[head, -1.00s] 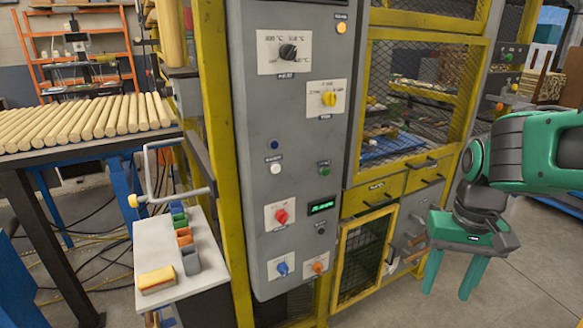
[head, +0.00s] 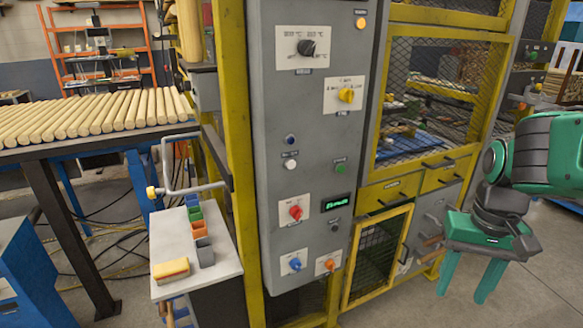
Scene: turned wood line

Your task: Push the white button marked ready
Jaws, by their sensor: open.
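A grey control panel (head: 267,190) stands upright in the middle of the head view. A small round white button (head: 290,164) sits on its left half, below a dark blue button (head: 290,140). A small label lies just above the white button, too small to read. My gripper (head: 465,284) hangs at the right, its two green fingers apart and pointing down, with nothing between them. It is well to the right of the panel and lower than the white button, touching nothing.
The panel also carries a black knob (head: 308,48), a yellow knob (head: 346,96), a green button (head: 340,168) and a red knob (head: 295,212). A yellow mesh cage (head: 378,258) stands right of it. A small table (head: 185,243) with bins is at left. Floor below my gripper is clear.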

